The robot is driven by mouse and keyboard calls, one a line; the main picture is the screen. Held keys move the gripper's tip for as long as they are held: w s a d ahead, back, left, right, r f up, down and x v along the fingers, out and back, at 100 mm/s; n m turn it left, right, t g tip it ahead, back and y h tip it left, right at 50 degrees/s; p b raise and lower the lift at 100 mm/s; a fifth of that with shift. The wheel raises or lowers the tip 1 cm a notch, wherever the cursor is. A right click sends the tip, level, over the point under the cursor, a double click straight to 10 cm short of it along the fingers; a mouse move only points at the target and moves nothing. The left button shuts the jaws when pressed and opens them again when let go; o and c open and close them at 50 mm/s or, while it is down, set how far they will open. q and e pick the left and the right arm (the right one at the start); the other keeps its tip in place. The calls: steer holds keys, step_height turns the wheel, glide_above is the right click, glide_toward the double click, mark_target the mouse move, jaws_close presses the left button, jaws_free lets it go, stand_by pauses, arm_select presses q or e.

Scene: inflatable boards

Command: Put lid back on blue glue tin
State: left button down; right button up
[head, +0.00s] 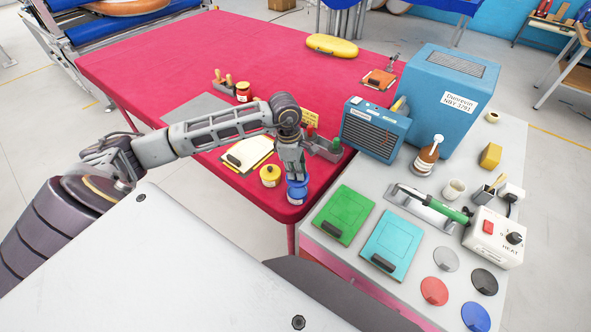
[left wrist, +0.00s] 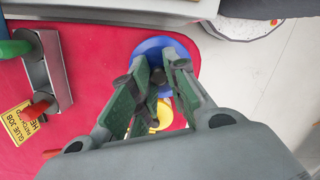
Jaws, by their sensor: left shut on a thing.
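My left gripper (head: 293,172) comes down from above over the blue glue tin (head: 297,198) near the front corner of the red table. Its fingers are shut on the blue lid (head: 298,182), at the top of the tin. Whether the lid is seated or just above the rim, I cannot tell. In the left wrist view, the fingers (left wrist: 152,85) are close together with a round blue surface (left wrist: 150,46) beyond them; they hide the part they hold. My right gripper is not in view.
A yellow tin (head: 269,176) stands close left of the blue tin. A grey holder (head: 325,149) is just behind. A clipboard (head: 248,153) and a red tin (head: 243,92) are farther left. The grey bench (head: 335,259) at right carries green and turquoise boards.

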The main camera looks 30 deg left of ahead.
arm_select(q)
steer(key=shift+f, duration=0.15)
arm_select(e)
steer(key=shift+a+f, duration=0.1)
arm_select(q)
steer(key=shift+f, duration=0.3)
steer(key=shift+f+b, duration=0.35)
steer(key=shift+f, duration=0.15)
steer(key=shift+f+b, duration=0.4)
steer(key=shift+f, duration=0.6)
steer(key=shift+f+b, duration=1.1)
steer(key=shift+f, duration=0.15)
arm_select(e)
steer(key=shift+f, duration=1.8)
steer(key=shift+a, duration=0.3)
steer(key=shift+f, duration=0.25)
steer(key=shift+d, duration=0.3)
arm_select(q)
steer(key=shift+b, duration=0.5)
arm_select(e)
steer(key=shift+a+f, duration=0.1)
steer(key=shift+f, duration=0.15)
